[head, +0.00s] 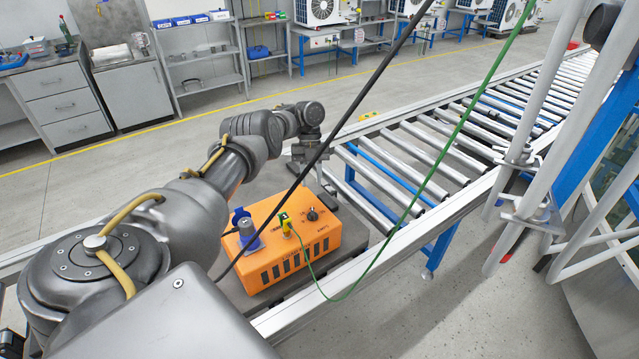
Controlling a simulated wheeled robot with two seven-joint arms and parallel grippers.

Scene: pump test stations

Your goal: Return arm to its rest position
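My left arm reaches in from the lower left and stretches over the grey bench toward the conveyor. My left gripper (312,172) points down just behind the orange box, near its far edge. Its fingertips are small and partly hidden, so I cannot tell whether they are open or shut, and I see nothing clearly held. My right gripper is out of view.
A black cable and a green cable (440,165) cross the view from the top down to the box. The roller conveyor (430,160) runs to the upper right. White posts (530,190) stand at the right. Cabinets and shelves (200,65) line the back, beyond open floor.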

